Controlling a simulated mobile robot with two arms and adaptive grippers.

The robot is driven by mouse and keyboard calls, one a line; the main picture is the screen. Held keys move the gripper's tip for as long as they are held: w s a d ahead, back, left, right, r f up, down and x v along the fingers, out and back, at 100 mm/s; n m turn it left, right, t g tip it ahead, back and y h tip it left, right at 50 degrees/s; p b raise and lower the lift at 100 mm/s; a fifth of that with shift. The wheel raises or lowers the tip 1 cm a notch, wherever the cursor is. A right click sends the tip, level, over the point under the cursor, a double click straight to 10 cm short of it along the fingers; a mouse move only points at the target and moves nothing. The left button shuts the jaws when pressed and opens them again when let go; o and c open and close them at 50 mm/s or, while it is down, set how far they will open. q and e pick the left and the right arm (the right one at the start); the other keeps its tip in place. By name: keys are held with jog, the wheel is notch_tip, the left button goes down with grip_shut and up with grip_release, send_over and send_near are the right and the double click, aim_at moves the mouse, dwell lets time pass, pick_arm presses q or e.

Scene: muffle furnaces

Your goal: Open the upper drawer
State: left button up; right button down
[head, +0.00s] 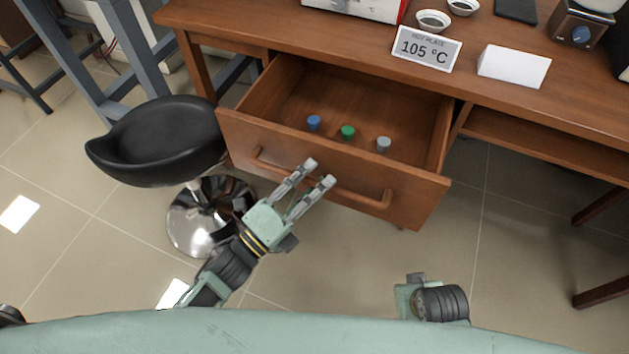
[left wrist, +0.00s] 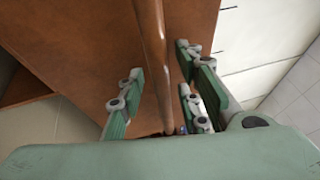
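The wooden drawer (head: 300,150) under the desk top is pulled out, and its inside shows. Its bar handle (head: 345,189) runs along the front panel. My left gripper (head: 320,172) is at the handle, with its two fingers apart. In the left wrist view the handle (left wrist: 153,40) passes between the spread fingers (left wrist: 163,88), with a visible gap on each side. Part of my right arm's end (head: 408,296) shows low in the head view; its fingers cannot be made out.
Blue (head: 314,122), green (head: 348,131) and grey (head: 383,144) capped items are in the drawer. A black stool (head: 160,140) stands close to the drawer's left. Floor at right is clear.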

pick_arm(q)
jog(key=v, duration=1.2)
dwell(0.5)
